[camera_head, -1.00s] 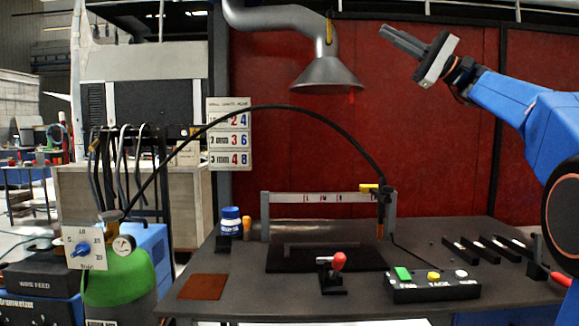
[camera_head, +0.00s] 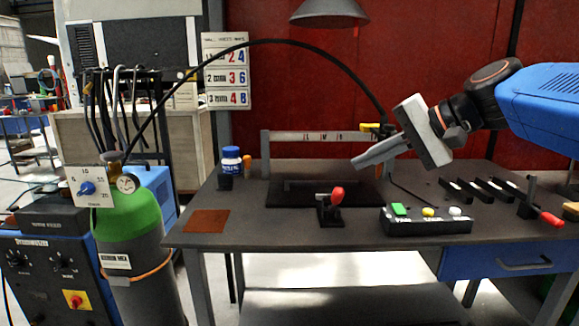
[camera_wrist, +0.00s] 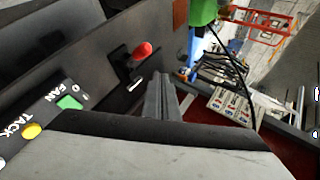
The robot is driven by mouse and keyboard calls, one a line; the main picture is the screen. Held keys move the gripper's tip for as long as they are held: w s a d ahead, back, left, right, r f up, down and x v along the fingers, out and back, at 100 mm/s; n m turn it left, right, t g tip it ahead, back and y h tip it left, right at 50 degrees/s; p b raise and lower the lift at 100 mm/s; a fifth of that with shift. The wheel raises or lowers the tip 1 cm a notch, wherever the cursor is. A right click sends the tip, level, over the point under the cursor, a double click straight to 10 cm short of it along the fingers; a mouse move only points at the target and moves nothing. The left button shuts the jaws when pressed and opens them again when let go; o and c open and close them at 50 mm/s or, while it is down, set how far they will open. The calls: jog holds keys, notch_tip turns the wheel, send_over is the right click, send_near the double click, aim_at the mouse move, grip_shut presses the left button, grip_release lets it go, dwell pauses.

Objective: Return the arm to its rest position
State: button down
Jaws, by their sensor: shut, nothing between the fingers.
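My gripper (camera_head: 357,163) is in the head view above the right half of the dark workbench, pointing left and slightly down. Its fingers are closed together with nothing between them. My blue arm (camera_head: 540,105) reaches in from the right edge. In the wrist view the closed fingers (camera_wrist: 164,98) show at the centre, apart from the red-knobbed lever (camera_wrist: 142,50). In the head view this lever (camera_head: 337,194) stands on the bench below and left of the gripper.
The workbench (camera_head: 270,235) carries a button box (camera_head: 428,220), a blue-white jar (camera_head: 231,160), a brown plate (camera_head: 206,220) and several dark blocks at right. A fume hood (camera_head: 330,12) hangs above. A green gas cylinder (camera_head: 130,220) stands left. A black hose arches over the bench.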

jog(key=s+d+f+n+h, duration=0.2)
jog(key=s+f, duration=0.4)
jog(key=f, duration=0.3)
jog(key=s+d+f+n+g+h, duration=0.1)
jog(key=s+d+f+h, duration=0.3)
jog(key=f, duration=0.6)
jog(key=s+d+f+n+h, duration=0.2)
jog(key=s+d+f+h, duration=0.1)
jog(key=s+d+f, duration=0.4)
notch_tip(320, 180, down, 3)
jog(key=s, duration=0.2)
jog(key=shift+s+n, duration=0.3)
jog(key=shift+s, duration=0.05)
